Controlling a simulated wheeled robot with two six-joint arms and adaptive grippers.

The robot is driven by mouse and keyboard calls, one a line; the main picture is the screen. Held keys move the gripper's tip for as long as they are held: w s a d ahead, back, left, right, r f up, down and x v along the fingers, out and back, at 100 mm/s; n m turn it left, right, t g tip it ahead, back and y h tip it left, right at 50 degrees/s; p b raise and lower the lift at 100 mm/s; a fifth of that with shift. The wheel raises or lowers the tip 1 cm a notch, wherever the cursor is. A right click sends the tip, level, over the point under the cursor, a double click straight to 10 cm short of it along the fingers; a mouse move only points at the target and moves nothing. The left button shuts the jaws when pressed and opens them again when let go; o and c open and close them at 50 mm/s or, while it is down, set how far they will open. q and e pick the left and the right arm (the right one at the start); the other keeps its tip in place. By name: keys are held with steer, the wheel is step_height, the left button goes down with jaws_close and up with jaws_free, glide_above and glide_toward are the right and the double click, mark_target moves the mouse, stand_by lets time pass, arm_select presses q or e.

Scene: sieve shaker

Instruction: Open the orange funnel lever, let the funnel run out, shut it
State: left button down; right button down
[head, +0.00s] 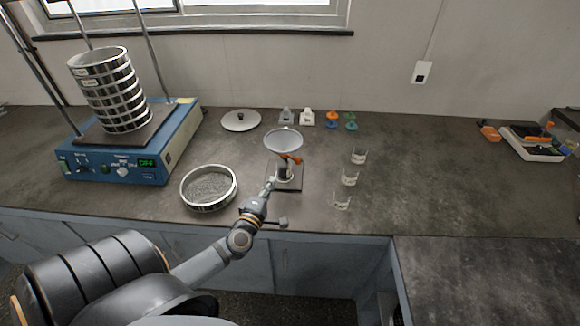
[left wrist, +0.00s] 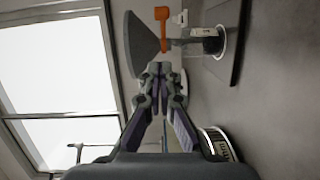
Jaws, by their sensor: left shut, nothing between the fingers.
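The funnel (head: 283,141) stands on its small stand near the middle of the counter. Its orange lever (head: 292,158) sits just below the cone. In the left wrist view the funnel cone (left wrist: 142,45) and the orange lever (left wrist: 162,22) appear sideways, beyond my fingertips. My left gripper (head: 270,184) is shut and empty, just in front of the stand. In the left wrist view its closed fingertips (left wrist: 160,68) show a gap to the lever. The stand's base (head: 292,187) is partly hidden by my gripper. The funnel's contents cannot be made out. My right gripper is not in view.
A sieve (head: 187,199) lies left of the stand. Several small glass beakers, one of them in the middle (head: 350,177), stand to its right. The blue shaker (head: 183,142) with stacked sieves (head: 108,92) is at the left. A balance (head: 535,150) is far right, with clear counter before it.

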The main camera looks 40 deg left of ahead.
arm_select(q)
glide_toward(294, 159)
steer(key=w+a, duration=0.3)
steer(key=a, duration=0.1)
steer(key=shift+w+d, duration=1.2)
steer(key=shift+w, duration=0.1)
